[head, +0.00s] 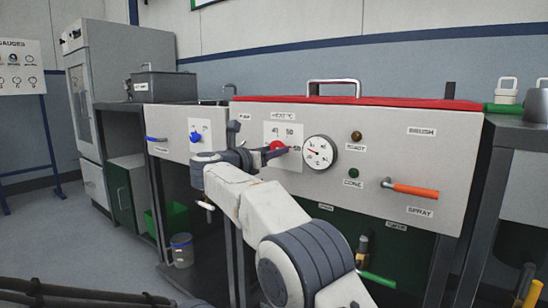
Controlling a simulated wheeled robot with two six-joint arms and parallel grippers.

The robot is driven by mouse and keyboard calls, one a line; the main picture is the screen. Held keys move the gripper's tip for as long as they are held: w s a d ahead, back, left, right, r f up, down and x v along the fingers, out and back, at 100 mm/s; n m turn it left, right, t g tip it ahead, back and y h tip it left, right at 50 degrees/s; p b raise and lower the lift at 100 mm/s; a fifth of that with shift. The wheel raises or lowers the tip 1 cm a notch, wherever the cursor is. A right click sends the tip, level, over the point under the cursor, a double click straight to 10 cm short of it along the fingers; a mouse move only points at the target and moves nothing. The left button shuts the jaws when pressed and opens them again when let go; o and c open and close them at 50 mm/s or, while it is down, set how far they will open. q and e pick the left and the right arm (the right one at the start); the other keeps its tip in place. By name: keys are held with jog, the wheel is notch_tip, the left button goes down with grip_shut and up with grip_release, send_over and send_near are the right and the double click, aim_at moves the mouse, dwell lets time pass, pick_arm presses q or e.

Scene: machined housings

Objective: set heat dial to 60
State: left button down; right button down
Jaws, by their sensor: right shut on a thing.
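The heat dial (279,146) is a red knob on a white scale plate on the grey front panel, under a "HEAT °C" label. My right gripper (268,153) reaches in from the left side of the dial and is shut on the red knob. Its fingers cover the lower left of the knob and plate, so the dial's exact setting is hard to tell. A round gauge (320,152) with a needle sits just right of the dial. My left gripper is not in view.
A blue knob (196,137) is on the panel to the left. An orange spray handle (415,190) sticks out at the right. A red lid (400,102) with a metal handle (334,83) tops the machine. A green bin (160,222) stands below left.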

jog(key=shift+f+m, duration=0.15)
jog(key=shift+m, duration=0.35)
jog(key=shift+c, duration=1.5)
grip_release()
jog(key=shift+s+a, duration=0.1)
jog(key=p+v, duration=0.1)
jog(key=v, duration=0.9)
jog(key=shift+s, duration=0.15)
